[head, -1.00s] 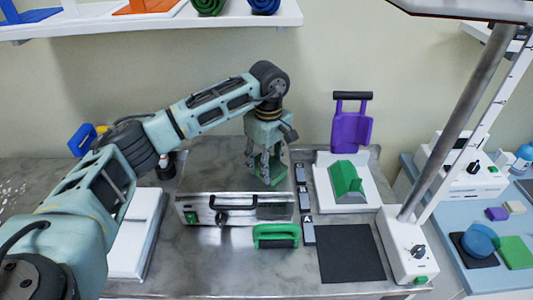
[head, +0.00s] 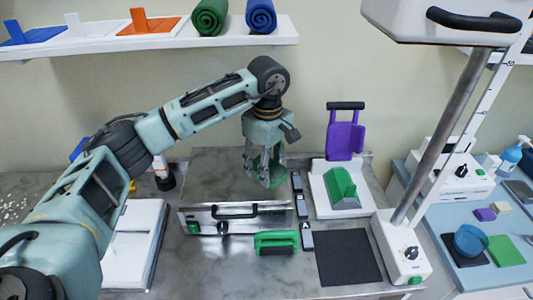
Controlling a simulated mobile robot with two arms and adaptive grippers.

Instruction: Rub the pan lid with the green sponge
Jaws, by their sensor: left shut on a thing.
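The pan lid (head: 215,170) is the flat, dull metal top of a steel box on the counter, left of centre. My left gripper (head: 264,168) points down over the lid's right part. It is shut on the green sponge (head: 277,172), which is partly hidden by the fingers. The sponge is held tilted at the lid; I cannot tell whether it touches the surface. My right gripper is not in view.
A green-handled block (head: 275,242) stands before the box. Right of it are small dark blocks (head: 306,236), a black mat (head: 348,257), a white tray (head: 318,196) with a green wedge, and a stand's pole (head: 440,130). A white slab (head: 125,260) lies left.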

